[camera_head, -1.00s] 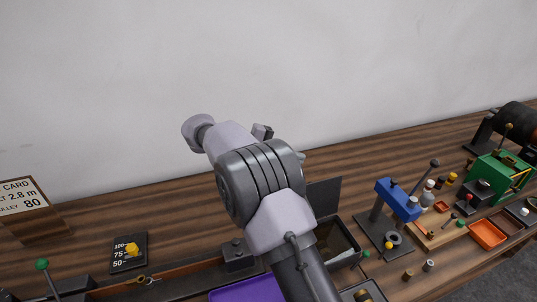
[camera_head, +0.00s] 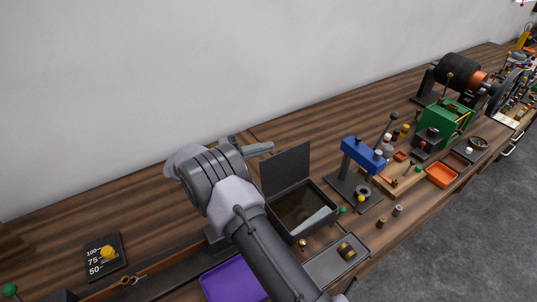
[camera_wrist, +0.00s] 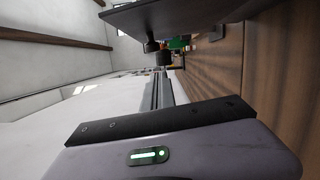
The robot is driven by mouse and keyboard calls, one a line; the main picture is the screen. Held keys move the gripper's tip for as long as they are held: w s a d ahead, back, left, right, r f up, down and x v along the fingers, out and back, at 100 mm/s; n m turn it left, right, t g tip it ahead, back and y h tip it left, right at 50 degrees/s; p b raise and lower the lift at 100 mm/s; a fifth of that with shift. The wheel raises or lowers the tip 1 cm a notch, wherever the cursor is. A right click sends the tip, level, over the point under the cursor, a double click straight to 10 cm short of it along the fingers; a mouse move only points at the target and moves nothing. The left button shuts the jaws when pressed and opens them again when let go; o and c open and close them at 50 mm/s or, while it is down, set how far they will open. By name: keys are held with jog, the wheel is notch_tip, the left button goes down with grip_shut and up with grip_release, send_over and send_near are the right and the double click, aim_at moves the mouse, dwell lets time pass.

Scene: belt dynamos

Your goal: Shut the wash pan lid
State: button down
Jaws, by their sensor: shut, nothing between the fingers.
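The wash pan (camera_head: 270,217) is a dark open box on the wooden bench, with murky contents and a pale sheet-like patch inside. Its dark flat lid (camera_head: 287,168) stands open, upright along the back edge. My gripper (camera_head: 262,148) is at the lid's upper left, near its top edge and apparently behind it. In the wrist view the shut, empty fingertips (camera_wrist: 158,52) are close to a dark panel, the lid (camera_wrist: 185,14). I cannot tell whether they touch. My arm covers the left side of the pan.
A blue press (camera_head: 362,155) stands right of the pan. The bench behind the lid is clear up to the wall.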

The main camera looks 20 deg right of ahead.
aim_at(284, 167)
jog(key=shift+s+d+r, duration=0.1)
jog(key=shift+s+r, duration=0.1)
jog(key=shift+s, duration=1.05)
